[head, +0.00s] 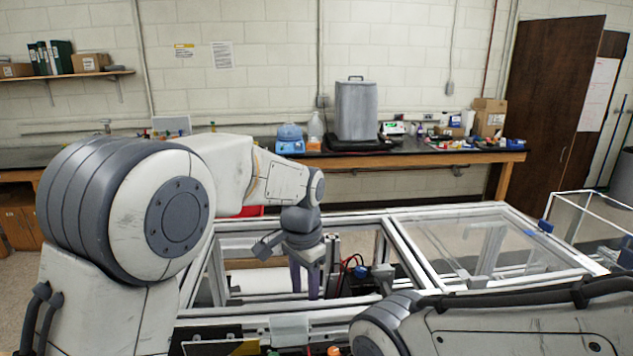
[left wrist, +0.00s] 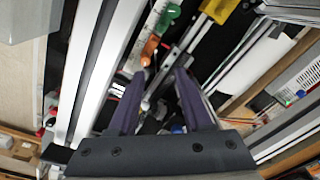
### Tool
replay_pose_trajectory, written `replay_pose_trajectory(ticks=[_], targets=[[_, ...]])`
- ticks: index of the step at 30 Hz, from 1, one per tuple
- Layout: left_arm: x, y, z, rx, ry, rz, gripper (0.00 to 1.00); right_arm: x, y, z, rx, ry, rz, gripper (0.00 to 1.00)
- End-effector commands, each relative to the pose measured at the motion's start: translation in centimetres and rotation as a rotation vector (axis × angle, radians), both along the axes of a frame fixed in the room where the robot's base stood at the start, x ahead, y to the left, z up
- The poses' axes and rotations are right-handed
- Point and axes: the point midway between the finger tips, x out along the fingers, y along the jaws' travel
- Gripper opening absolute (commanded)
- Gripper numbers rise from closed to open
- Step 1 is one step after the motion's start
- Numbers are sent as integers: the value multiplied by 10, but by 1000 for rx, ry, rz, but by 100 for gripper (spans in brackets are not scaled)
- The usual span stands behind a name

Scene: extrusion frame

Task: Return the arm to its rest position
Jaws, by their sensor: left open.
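My left arm comes in from the left in the head view. Its left gripper (head: 304,282) points down over the left opening of the extrusion frame (head: 412,262). In the left wrist view the gripper's two purple fingers (left wrist: 158,95) stand apart with nothing held between them. Below the fingers are small parts, among them an orange piece (left wrist: 150,46) and a green piece (left wrist: 167,19). My right arm shows at the lower right of the head view, but its gripper is out of sight.
The frame's silver bars (head: 405,258) surround the left gripper. A clear panel (head: 480,240) covers the right section. A back bench (head: 420,158) carries a grey container (head: 356,110) and boxes. A yellow part (left wrist: 220,10) lies near the fingers in the wrist view.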

Motion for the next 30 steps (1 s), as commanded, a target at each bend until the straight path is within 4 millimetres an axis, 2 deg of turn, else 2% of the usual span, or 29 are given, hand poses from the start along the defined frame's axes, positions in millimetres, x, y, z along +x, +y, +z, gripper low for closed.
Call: replay_pose_trajectory(ticks=[1, 3, 9, 13, 15, 23, 26, 30], targets=[[-2, 4, 31, -9, -19, 80, 49, 0, 0, 8, 0, -5, 58, 64], [-8, 10, 61, -18, -33, 193, 49, 0, 0, 12, 0, -13, 141, 64], [-29, 27, 136, -47, -65, 483, 49, 0, 0, 24, 0, -32, 356, 64], [-46, 39, 178, -71, -84, 658, 49, 0, 0, 31, 0, -43, 482, 64], [-62, 30, 155, -66, -63, 618, 49, 0, 0, 23, 0, -39, 432, 64], [-124, 11, 108, -82, -24, 503, 49, 0, 0, 16, 0, -22, 241, 64], [-154, 7, 85, -88, -6, 454, 49, 0, 0, 12, 0, -14, 155, 64], [-206, 6, 36, -90, 25, 344, 49, 0, 0, 4, 0, 1, -16, 64]])
